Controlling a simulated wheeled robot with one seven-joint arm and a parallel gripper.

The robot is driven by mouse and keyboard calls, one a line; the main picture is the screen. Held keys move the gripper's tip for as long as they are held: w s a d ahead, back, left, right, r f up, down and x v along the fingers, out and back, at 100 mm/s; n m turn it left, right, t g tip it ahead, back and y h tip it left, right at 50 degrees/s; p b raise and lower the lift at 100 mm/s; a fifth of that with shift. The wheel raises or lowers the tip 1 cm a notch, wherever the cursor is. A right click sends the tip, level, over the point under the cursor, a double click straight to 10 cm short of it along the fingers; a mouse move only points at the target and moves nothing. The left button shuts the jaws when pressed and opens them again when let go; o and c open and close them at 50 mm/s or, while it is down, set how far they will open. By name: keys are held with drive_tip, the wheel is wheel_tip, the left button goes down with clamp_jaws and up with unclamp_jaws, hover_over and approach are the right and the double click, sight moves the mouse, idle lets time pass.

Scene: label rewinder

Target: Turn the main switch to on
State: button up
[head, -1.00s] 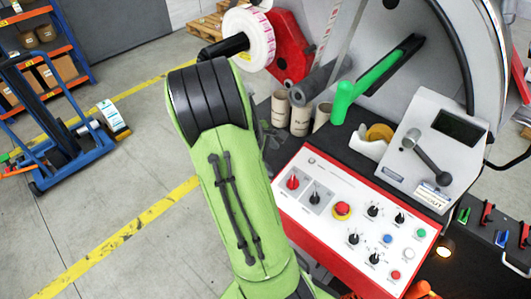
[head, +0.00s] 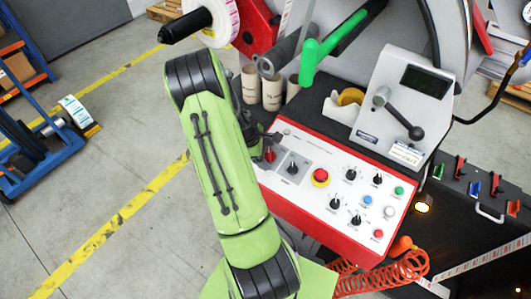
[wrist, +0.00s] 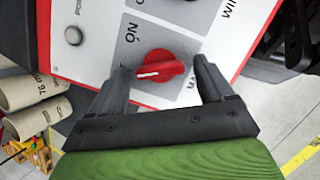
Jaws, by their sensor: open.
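The main switch is a red rotary knob with a white pointer line (wrist: 160,68) on a grey plate of the control panel. In the wrist view it sits between the tips of my open gripper (wrist: 163,72), with a finger on either side. The lettering around it is partly covered by the fingers. I cannot tell whether either finger touches the knob. In the head view the red knob (head: 270,155) is at the panel's left end, and my gripper (head: 265,147) reaches it from the left, mostly hidden behind my arm.
The white panel with red edges (head: 312,148) also carries a black knob (head: 292,168), a red emergency button (head: 320,177) and several other knobs and buttons. Cardboard cores (head: 272,88) stand behind it. A green handle (head: 310,60) juts above. An orange coiled hose (head: 375,278) hangs in front.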

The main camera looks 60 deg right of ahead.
drive_tip(key=shift+c, duration=0.2)
drive_tip(key=c, duration=1)
drive_tip(key=m, duration=0.2)
drive_tip(key=m+y, duration=0.1)
drive_tip(key=m, duration=0.1)
drive_tip(key=m+b, duration=0.1)
drive_tip(key=m, duration=0.1)
drive_tip(key=shift+d+r+m+y, duration=0.1)
drive_tip(key=shift+d+m+y, duration=0.2)
drive_tip(key=shift+m, duration=0.1)
drive_tip(key=m+y+b, duration=0.1)
drive_tip(key=m, duration=0.3)
drive_tip(key=shift+s+d+m+b, duration=0.1)
drive_tip(key=shift+m+b, duration=0.2)
drive_tip(key=shift+m, duration=0.1)
drive_tip(key=shift+r+m, duration=0.1)
drive_tip(key=shift+m, duration=0.2)
drive_tip(key=o, duration=1)
